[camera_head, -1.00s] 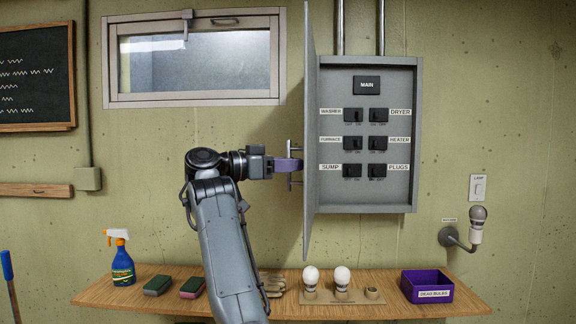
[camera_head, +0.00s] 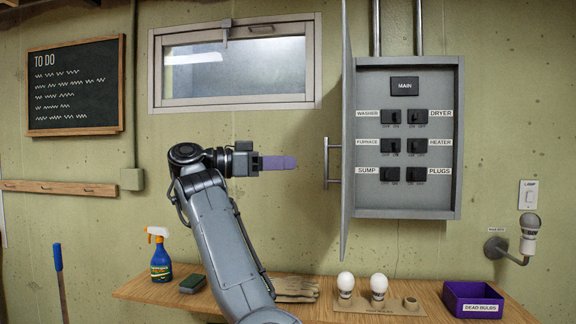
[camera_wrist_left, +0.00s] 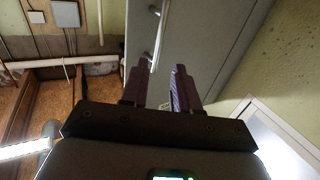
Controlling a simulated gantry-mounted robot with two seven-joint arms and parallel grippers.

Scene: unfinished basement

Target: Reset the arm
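My left gripper (camera_head: 292,163) points right in the head view, its purple fingers level with the metal handle (camera_head: 327,163) of the breaker panel door and a short gap to its left. In the left wrist view my left gripper (camera_wrist_left: 160,75) has its two fingers apart with nothing between them. The handle (camera_wrist_left: 157,38) shows beyond the fingertips there. The grey panel door (camera_head: 347,130) stands open, nearly edge-on, at the left of the breaker panel (camera_head: 408,195). My right gripper is not in view.
Below, a wooden shelf (camera_head: 140,290) holds a spray bottle (camera_head: 160,255), a sponge (camera_head: 192,284), gloves (camera_head: 296,288), bulbs in a holder (camera_head: 362,304) and a purple bin (camera_head: 472,300). A window (camera_head: 235,65) is above. A wall lamp (camera_head: 528,235) is at right.

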